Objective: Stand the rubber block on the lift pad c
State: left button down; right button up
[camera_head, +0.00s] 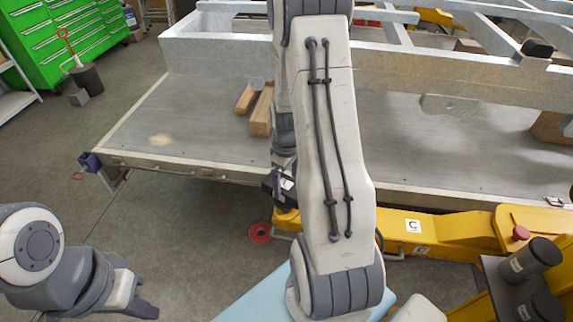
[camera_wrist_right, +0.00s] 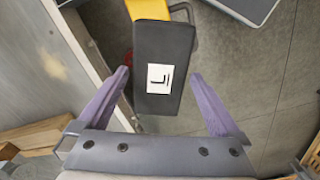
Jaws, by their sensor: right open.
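The black rubber block (camera_wrist_right: 164,50), with a white letter label, lies between the purple fingers of my right gripper (camera_wrist_right: 160,74). The fingers are open, with a gap on each side of it. In the head view the block (camera_head: 272,187) shows partly behind my right arm, above the end of a yellow lift arm (camera_head: 288,219). Its underside and the lift pad are hidden, so I cannot tell whether they touch. A label C (camera_head: 413,226) is on the yellow lift beam. My left gripper (camera_head: 143,310) is at the lower left, away from the block; its jaws are unclear.
The trailer frame's grey deck (camera_head: 190,120) has a long edge just behind the block. Wooden blocks (camera_head: 262,112) lie on the deck. A red disc (camera_head: 259,232) is on the floor beside the lift arm. Black cylinders (camera_head: 533,260) stand at the lower right.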

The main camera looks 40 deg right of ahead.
aim_at(286, 185)
notch_tip(286, 185, up, 9)
jog(key=b, duration=0.1)
jog(key=a+r+n, duration=0.1)
jog(key=a+r, duration=0.2)
jog(key=a, duration=0.8)
jog(key=s+a+r+n+y, duration=0.1)
jog(key=s+a+r+n, duration=0.1)
jog(key=s+a, duration=1.4)
jog(key=a+r, duration=0.1)
jog(key=a, duration=0.2)
jog(key=shift+s+a+r+n, duration=0.15)
jog(key=shift+a+r+n, duration=0.15)
jog(key=shift+a+n, duration=0.1)
jog(key=shift+f+b, duration=0.3)
jog(key=shift+b, duration=0.1)
